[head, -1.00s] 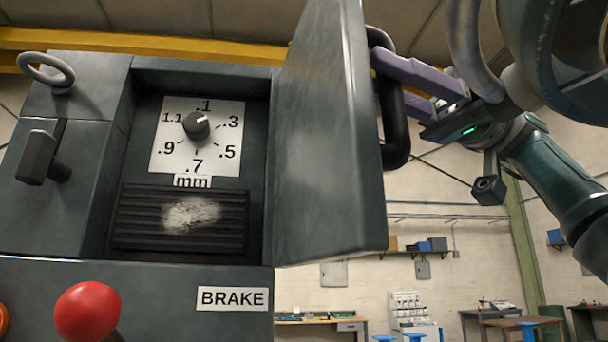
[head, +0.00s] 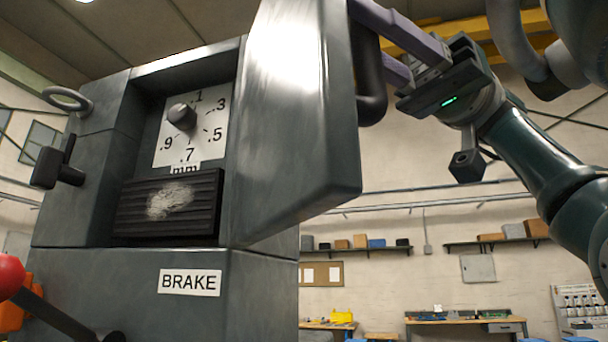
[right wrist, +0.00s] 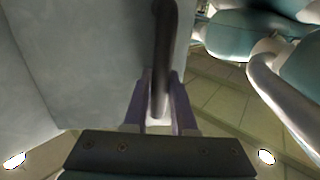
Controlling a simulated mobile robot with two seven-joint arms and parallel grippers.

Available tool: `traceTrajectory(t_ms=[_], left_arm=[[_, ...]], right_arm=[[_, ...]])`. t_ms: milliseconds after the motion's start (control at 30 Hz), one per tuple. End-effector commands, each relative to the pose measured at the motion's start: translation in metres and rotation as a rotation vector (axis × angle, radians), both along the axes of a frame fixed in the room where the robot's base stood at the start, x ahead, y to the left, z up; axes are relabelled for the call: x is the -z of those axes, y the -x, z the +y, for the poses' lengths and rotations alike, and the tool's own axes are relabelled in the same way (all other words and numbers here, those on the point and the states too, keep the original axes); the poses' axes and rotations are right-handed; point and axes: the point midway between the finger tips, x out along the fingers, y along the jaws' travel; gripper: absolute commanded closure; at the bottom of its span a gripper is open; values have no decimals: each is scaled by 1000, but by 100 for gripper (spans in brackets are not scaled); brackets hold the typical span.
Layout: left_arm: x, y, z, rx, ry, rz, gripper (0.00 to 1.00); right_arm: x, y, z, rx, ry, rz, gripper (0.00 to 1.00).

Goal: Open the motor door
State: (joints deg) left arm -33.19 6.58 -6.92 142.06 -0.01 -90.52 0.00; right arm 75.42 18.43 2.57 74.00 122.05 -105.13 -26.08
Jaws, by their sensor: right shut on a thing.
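The motor door (head: 295,120) is a thick dark grey panel, swung open and standing out from the right side of the machine cabinet. Its black loop handle (head: 371,80) is on the door's right-hand face. My right gripper (head: 385,45) has its purple fingers shut around the handle. In the right wrist view the handle bar (right wrist: 162,50) runs between the two fingers (right wrist: 160,105), beside the grey door face (right wrist: 90,60). Inside the open recess are a white dial plate (head: 205,145) with a black knob (head: 181,116) and a black ribbed block (head: 168,203) with a pale smear. My left gripper is not in view.
A red ball-topped lever (head: 10,275) stands at lower left by the BRAKE label (head: 190,282). A T-shaped handle (head: 55,165) and a ring (head: 68,100) are on the cabinet's left. Shelves and workbenches are far behind, with open room to the right.

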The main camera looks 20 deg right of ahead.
Motion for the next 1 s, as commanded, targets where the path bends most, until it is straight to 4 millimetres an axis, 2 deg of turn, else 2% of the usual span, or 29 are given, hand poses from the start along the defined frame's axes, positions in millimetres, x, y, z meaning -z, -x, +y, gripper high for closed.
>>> traceTrajectory(t_ms=[367, 400, 500, 800, 1000], left_arm=[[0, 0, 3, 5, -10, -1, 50], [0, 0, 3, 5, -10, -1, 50], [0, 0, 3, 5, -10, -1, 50], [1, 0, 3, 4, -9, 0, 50], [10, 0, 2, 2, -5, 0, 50]], right_arm=[[-1, 3, 0, -11, 0, -8, 100], [-1, 3, 0, -11, -1, -8, 72], [-1, 2, 0, -9, -2, -6, 63], [0, 0, -2, -5, -2, -2, 63], [1, -6, -24, -2, -3, -1, 63]])
